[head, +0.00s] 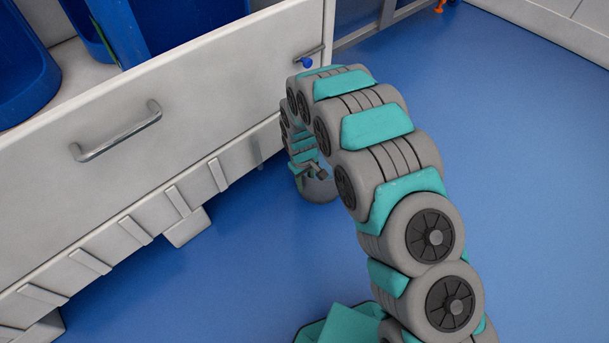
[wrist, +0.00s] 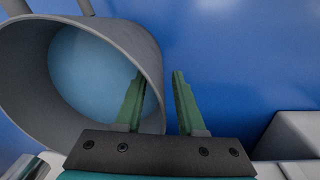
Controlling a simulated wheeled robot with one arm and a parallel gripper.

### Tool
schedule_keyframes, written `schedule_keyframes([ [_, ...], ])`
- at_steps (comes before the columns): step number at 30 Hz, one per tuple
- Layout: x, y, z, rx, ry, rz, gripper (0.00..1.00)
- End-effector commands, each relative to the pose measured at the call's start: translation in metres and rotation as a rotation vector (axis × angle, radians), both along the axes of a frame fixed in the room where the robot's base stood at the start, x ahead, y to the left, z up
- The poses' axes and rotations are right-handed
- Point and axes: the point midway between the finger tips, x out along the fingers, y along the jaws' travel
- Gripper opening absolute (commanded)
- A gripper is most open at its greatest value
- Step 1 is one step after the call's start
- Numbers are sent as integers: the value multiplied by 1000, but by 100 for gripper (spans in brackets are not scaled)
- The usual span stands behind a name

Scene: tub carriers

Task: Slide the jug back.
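A grey round jug (head: 322,190) stands on the blue floor close to the white cabinet, below the end of my arm and partly hidden by it. In the wrist view the jug (wrist: 105,48) fills the left side, its wide mouth showing a light blue inside. My gripper (wrist: 159,76) is open. Its left finger overlaps the jug's mouth and its right finger is outside, with the rim passing between them in the picture. I cannot tell whether either finger touches the wall. In the head view my gripper (head: 312,172) is small and partly hidden.
A white cabinet or drawer (head: 190,120) with a metal handle (head: 117,131) runs along the left, with a blue tub (head: 22,75) above it. A pale block (wrist: 290,132) is at right in the wrist view. Blue floor (head: 500,130) is clear at right.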

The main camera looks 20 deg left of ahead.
Motion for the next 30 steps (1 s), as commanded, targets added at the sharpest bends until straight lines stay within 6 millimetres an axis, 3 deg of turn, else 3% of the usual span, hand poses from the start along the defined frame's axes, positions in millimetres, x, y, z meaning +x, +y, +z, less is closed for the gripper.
schedule_keyframes([
  [6,2,0,-24,1,-2,1,38],
  [15,2,0,-26,2,-2,1,38],
  [25,2,0,-26,2,-2,1,1],
  [30,2,0,-26,1,-2,1,0],
])
